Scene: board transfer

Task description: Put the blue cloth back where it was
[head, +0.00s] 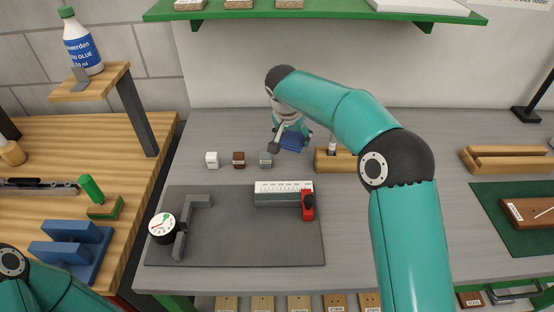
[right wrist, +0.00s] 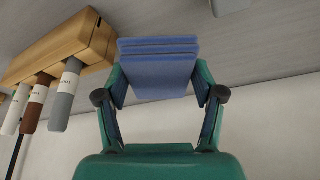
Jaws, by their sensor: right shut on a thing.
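The blue cloth (head: 291,142) is a small folded stack of layers. My right gripper (head: 284,134) is shut on it, above the back part of the grey bench, near the wooden block. In the right wrist view the cloth (right wrist: 159,65) sits between the two fingers of the gripper (right wrist: 160,92), its folded edges facing away from the palm. I cannot tell whether it touches the bench. My left arm shows at the lower left of the head view, but its gripper is out of the picture.
A wooden holder (right wrist: 60,58) with several labelled sticks stands beside the cloth. A green shelf (head: 330,15) hangs above.

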